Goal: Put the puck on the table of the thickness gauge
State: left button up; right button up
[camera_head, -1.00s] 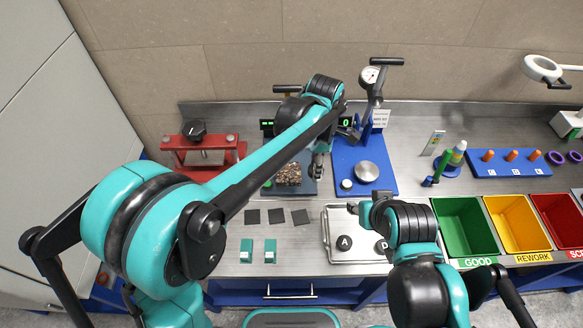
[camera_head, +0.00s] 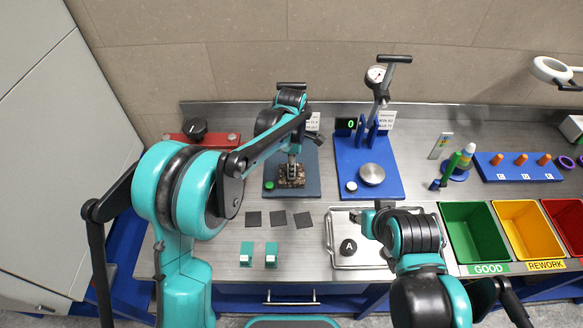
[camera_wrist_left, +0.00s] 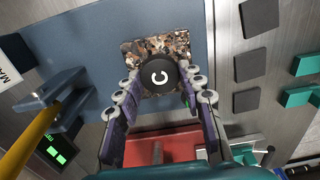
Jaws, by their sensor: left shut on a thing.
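The black puck C (camera_wrist_left: 160,76) is between the fingertips of my left gripper (camera_wrist_left: 160,84), which is shut on it. The puck is over the speckled granite table (camera_wrist_left: 158,44) of the thickness gauge; I cannot tell if it touches. In the head view my left gripper (camera_head: 291,164) points down over the same granite table (camera_head: 291,181), which sits on a grey-blue base (camera_head: 308,185). The puck is hard to make out there. My right gripper (camera_head: 366,221) is over the steel tray; its opening cannot be made out.
Right of it is a blue stand (camera_head: 350,155) with a dial (camera_head: 375,75) and round metal plate (camera_head: 371,174). A red press (camera_head: 222,138) is left. Puck A (camera_head: 348,247) lies in the tray (camera_head: 340,216). Dark squares (camera_head: 278,218) lie in front. Coloured bins (camera_head: 470,230) are right.

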pick_arm(q)
jog(key=shift+f, duration=0.1)
jog(key=shift+f, duration=0.1)
jog(key=o, duration=1.1)
